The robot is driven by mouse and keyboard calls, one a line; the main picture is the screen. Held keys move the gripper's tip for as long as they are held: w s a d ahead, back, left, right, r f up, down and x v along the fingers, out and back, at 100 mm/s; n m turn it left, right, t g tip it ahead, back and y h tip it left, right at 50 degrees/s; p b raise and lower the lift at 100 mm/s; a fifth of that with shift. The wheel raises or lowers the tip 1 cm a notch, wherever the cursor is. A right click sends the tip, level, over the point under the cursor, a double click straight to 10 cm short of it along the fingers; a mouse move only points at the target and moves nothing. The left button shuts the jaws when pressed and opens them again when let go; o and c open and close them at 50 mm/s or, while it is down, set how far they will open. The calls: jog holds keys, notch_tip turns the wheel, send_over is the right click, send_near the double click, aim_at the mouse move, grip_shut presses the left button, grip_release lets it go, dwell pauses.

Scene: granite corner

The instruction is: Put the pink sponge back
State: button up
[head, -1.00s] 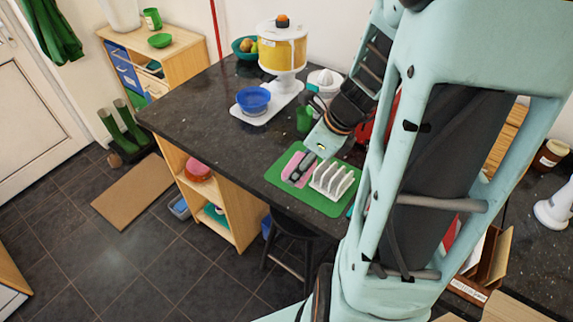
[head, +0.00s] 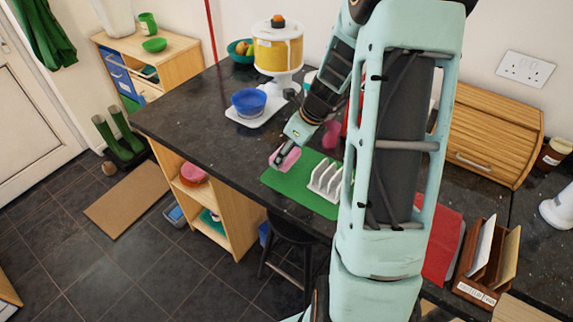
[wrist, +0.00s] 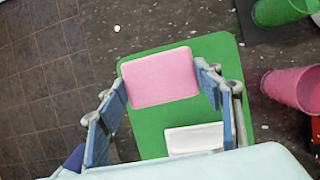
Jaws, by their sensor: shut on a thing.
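The pink sponge (head: 286,158) is held in my gripper (head: 283,153), over the back-left edge of the green mat (head: 285,183) on the dark counter. In the wrist view the sponge (wrist: 160,77) sits between the two fingers, its broad pink face to the camera. My gripper (wrist: 163,93) is shut on it. Whether the sponge touches the mat is hard to tell. A white rack with upright slots (head: 325,180) stands on the mat, right of the sponge. Part of the rack (wrist: 195,139) shows below the sponge in the wrist view.
A pink cup (head: 332,134) stands behind the mat; it also shows in the wrist view (wrist: 295,88). A blue bowl (head: 249,101) and yellow dispenser (head: 278,48) are farther back. The counter left of the mat (head: 215,130) is clear. A wooden bread bin (head: 490,130) stands right.

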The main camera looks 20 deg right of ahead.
aim_at(291, 153)
jog(key=shift+w+f, duration=0.35)
jog(key=shift+f, duration=0.1)
jog(key=shift+w+f+b, duration=0.15)
jog(key=shift+f+b, duration=1.4)
jog(key=shift+f, duration=0.05)
jog(key=shift+f, duration=0.1)
jog(key=o, duration=1.1)
jog(key=shift+o, duration=0.2)
jog(key=shift+d+r, duration=0.15)
jog(key=shift+r, duration=0.35)
jog(key=v, duration=1.1)
jog(key=shift+s, duration=0.25)
